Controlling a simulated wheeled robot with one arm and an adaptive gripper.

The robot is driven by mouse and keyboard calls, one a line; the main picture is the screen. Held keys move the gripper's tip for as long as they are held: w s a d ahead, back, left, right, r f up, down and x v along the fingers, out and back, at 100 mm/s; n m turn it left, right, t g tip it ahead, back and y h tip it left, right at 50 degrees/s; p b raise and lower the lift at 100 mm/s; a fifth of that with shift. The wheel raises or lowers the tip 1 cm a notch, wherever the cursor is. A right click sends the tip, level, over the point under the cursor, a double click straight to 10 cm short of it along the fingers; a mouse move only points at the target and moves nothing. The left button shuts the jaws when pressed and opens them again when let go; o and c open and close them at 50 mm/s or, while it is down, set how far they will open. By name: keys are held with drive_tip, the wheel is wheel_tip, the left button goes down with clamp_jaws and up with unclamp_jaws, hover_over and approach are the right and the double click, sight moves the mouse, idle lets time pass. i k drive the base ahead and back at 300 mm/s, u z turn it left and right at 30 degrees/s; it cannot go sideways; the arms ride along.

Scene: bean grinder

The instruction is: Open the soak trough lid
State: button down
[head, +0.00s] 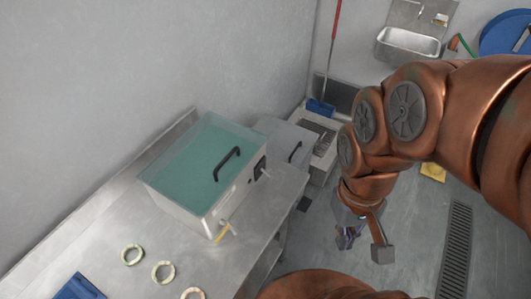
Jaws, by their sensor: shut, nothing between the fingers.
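A steel box with a teal, see-through top (203,160), which looks like the soak trough, stands on the steel table. A black bar handle (227,163) sits on this top, near its right side. The top looks flat and closed. The front wall (182,209) is bare metal, with a small tap (224,226) at the lower corner. My gripper (364,242) is to the right of the trough, beyond the table edge, over the floor. It is shut and empty, well apart from the handle. Its fingertips are small and partly unclear in this view.
A grey box with a black handle (295,151) stands just behind the trough. Several pale rings (163,272) and a blue object (79,288) lie on the table's front part. A wall basin (408,43) is at the back. Floor with a drain grate (456,250) is open at right.

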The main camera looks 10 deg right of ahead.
sight(237, 148)
drive_tip(key=z, duration=0.05)
drive_tip(key=k, duration=0.85)
drive_tip(key=u, duration=1.8)
